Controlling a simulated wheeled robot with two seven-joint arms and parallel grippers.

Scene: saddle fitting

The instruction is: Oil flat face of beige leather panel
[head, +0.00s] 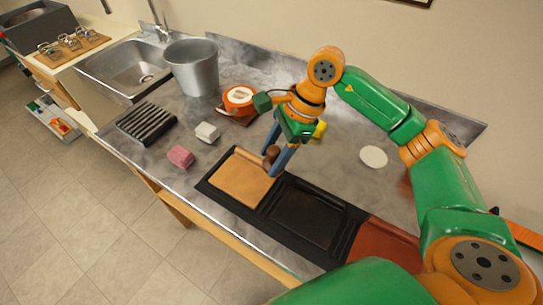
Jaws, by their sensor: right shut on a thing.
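The beige leather panel (240,182) lies flat in the left part of a black tray (228,203) on the counter. A rolled or raised tan edge runs along its far side. My right gripper (277,162) points down at the panel's right far corner. Its blue fingers are shut on a small brown round-topped tool (271,153). The tool's lower end is partly hidden by the fingers, so I cannot tell whether it touches the panel. My left gripper is not in view.
Right of the panel are a dark recessed section (305,213) and a reddish-brown sheet (385,243). A pink block (180,156), white block (207,132), black ribbed rack (147,122), metal bucket (191,70), orange round container (238,98) and white disc (373,156) stand around.

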